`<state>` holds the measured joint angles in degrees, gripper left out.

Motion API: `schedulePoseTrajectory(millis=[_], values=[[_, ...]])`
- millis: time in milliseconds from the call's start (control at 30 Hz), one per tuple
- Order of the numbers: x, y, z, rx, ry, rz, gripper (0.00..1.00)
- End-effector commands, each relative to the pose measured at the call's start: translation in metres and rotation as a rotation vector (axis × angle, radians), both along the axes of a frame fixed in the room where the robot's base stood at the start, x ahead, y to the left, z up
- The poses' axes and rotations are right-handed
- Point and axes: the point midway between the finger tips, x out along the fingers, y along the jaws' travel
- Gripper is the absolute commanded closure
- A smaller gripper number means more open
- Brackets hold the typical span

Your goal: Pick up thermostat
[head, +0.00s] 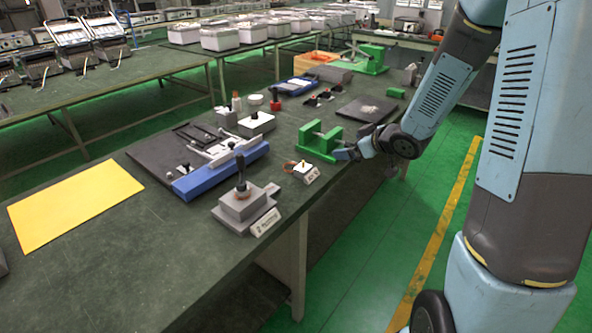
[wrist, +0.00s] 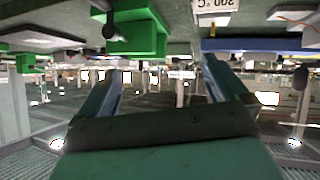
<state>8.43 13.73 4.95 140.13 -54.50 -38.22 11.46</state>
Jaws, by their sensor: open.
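My gripper (head: 343,154) is at the table edge, right of the white part and beside a green clamp block (head: 318,142). In the wrist view my gripper (wrist: 160,82) has its two fingers apart with nothing between them.
The green block also shows close in the wrist view (wrist: 135,32). Left of the white part stand a grey block with a lever (head: 243,205) and a blue-based fixture (head: 220,170). A yellow sheet (head: 73,204) lies far left. The aisle beside the table is clear.

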Motion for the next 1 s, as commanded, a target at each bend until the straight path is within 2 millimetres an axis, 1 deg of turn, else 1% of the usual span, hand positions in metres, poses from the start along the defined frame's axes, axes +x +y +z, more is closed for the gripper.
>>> schedulePoseTrajectory(millis=[33,100,200,300,467,567,900,1000], values=[[0.000,0.007,-0.013,0.037,0.007,0.039,0.00],[-0.003,0.019,-0.025,0.089,0.008,0.095,0.00],[-0.007,0.033,-0.038,0.160,0.010,0.161,0.00],[-0.012,0.042,-0.046,0.214,0.013,0.207,0.00],[-0.016,0.051,-0.052,0.260,0.015,0.245,0.00],[-0.012,0.059,-0.055,0.267,0.016,0.251,0.00],[0.019,0.101,-0.077,0.264,0.015,0.252,0.00],[0.025,0.109,-0.082,0.264,0.016,0.250,0.00]])
